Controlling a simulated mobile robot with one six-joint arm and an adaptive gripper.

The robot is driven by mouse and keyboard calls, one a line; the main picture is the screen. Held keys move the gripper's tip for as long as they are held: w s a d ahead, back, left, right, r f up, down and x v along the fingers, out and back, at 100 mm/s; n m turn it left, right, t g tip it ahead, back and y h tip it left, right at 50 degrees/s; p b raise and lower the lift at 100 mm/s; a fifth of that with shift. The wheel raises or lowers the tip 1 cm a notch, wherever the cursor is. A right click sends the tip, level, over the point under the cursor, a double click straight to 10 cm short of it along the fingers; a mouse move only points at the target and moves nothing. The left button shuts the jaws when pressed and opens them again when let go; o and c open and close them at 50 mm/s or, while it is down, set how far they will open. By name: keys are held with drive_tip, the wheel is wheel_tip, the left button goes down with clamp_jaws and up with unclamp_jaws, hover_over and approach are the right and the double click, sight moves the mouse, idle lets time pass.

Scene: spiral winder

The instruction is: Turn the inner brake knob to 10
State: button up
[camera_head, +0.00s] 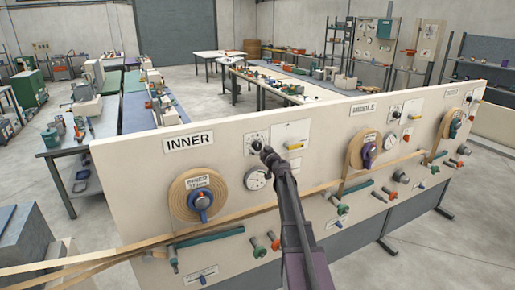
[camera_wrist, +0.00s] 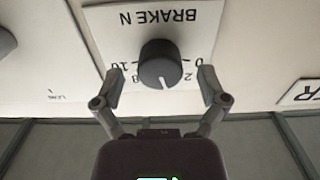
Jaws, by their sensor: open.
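The inner brake knob (camera_wrist: 160,63) is dark and round with a white pointer line. It sits on a white plate (camera_wrist: 205,25) lettered "BRAKE N", upside down in the wrist view. Its pointer aims down in that view, between the 8 and the 2; the 10 is at the left. My gripper (camera_wrist: 160,82) is open, one finger on each side of the knob, with gaps visible; I cannot tell the depth. In the head view my gripper (camera_head: 268,153) is just in front of the brake dial (camera_head: 251,137), right of the INNER sign (camera_head: 189,140), partly covering it.
A pressure gauge (camera_head: 257,178) is close below the dial. A tan tape roll (camera_head: 198,194) is at lower left, and a tape strip (camera_head: 300,193) runs across the panel. A yellow-marked plate (camera_head: 291,134) is to the right. Valve handles (camera_head: 258,248) stick out below.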

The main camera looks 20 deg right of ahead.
drive_tip(key=shift+w, duration=1.05)
drive_tip(key=c, duration=1.1)
